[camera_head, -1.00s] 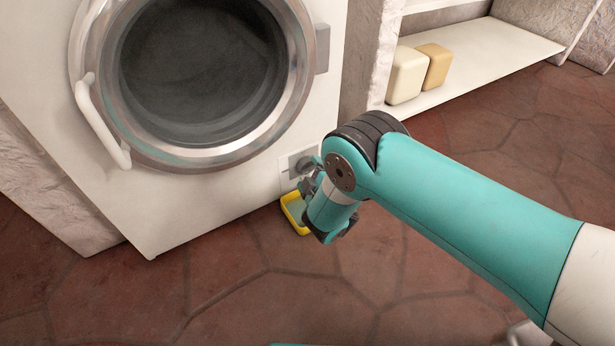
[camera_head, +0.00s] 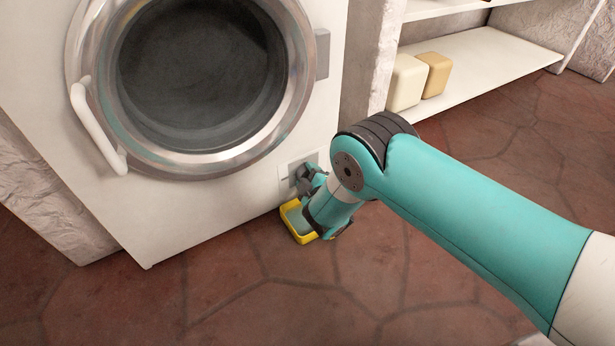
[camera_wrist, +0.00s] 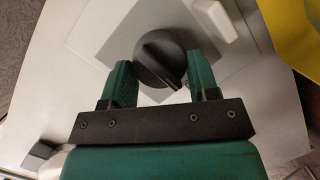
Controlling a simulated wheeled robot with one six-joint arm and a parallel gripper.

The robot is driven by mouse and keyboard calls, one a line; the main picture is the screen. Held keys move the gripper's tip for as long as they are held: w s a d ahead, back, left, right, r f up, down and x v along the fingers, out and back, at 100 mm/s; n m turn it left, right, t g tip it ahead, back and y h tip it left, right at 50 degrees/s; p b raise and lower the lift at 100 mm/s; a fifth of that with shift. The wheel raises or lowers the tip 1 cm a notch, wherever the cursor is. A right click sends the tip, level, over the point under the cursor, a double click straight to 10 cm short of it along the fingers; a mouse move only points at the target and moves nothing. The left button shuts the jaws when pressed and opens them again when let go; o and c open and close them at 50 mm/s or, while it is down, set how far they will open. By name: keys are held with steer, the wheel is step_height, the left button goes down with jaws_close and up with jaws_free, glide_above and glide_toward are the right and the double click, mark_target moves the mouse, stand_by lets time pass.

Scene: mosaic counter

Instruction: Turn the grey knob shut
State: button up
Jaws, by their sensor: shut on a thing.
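The grey knob (camera_wrist: 158,62) is round and dark, with a raised bar across its face. It sits on a light square plate (camera_wrist: 105,15) on the white washing machine front. In the head view the plate (camera_head: 284,171) is at the machine's lower right, and my gripper (camera_head: 310,178) mostly hides the knob there. In the wrist view my gripper (camera_wrist: 160,78) has one green finger on each side of the knob and is shut on it. The raised bar runs slantwise, from upper left to lower right.
A yellow-rimmed tray (camera_head: 308,239) lies on the floor just below my gripper, close to the machine (camera_head: 215,205). A white tab (camera_wrist: 215,18) stands beside the knob. A low shelf (camera_head: 480,75) with two blocks is at the right. The front floor is clear.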

steer(key=m+p, duration=0.1)
steer(key=m+g+p, duration=0.1)
steer(key=shift+w+d+r+m+y, duration=0.1)
steer(key=shift+d+r+m+y, duration=0.1)
steer(key=shift+m+y, duration=0.15)
steer(key=m+y+p, duration=0.1)
steer(key=m, duration=0.1)
steer(key=m+g+p, duration=0.1)
steer(key=m, duration=0.1)
steer(key=shift+w+d+f+y, duration=0.1)
steer(key=shift+d+f+y, duration=0.05)
steer(key=shift+y, duration=0.2)
steer(key=m+y, duration=0.1)
steer(key=m, duration=0.1)
steer(key=m+g+y, duration=0.1)
steer(key=m, duration=0.1)
steer(key=shift+d+f, duration=0.15)
steer(key=shift+f+m+g+y+b, duration=0.1)
steer(key=shift+m+g+y+b, duration=0.4)
steer(key=shift+m, duration=0.95)
steer(key=shift+t, duration=0.3)
steer(key=o, duration=0.9)
steer(key=shift+w, duration=0.1)
steer(key=shift+d, duration=0.1)
